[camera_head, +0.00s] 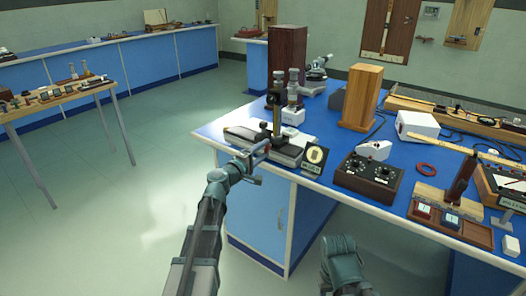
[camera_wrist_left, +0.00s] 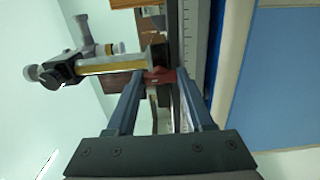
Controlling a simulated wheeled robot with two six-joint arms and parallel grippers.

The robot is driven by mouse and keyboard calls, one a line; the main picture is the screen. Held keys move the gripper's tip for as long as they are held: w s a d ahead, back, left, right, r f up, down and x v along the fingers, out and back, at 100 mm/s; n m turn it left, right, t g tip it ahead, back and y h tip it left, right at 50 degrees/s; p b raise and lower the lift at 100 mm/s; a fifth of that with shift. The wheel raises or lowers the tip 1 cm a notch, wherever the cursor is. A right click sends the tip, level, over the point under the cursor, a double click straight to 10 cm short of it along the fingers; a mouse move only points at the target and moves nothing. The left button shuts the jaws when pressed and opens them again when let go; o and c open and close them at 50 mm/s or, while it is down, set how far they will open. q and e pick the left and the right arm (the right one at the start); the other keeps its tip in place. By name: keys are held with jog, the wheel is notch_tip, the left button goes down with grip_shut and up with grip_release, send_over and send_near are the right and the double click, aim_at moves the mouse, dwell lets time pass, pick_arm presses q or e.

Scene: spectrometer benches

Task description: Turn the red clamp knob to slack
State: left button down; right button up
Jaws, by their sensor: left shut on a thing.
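The red clamp knob (camera_wrist_left: 159,76) shows as a small red piece between the fingertips in the left wrist view. My left gripper (camera_wrist_left: 160,80) is shut on it, with a fingertip on each side. In the head view my left gripper (camera_head: 262,153) reaches the near left corner of the bench, at the instrument base (camera_head: 285,150) with its dark upright post (camera_head: 277,115). The knob is too small to make out there. In the wrist view the instrument's brass-coloured bar (camera_wrist_left: 118,66) and black head (camera_wrist_left: 62,70) are left of the fingers. My right gripper is not visible.
A round gold piece on a dark plate (camera_head: 315,156) is right of the instrument. A wooden block (camera_head: 361,97) and a dark red box (camera_head: 287,58) stand behind.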

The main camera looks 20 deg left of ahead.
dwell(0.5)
pick_arm(q)
jog(key=shift+c, duration=1.4)
grip_release()
jog(key=v, duration=1.4)
jog(key=shift+w, duration=0.1)
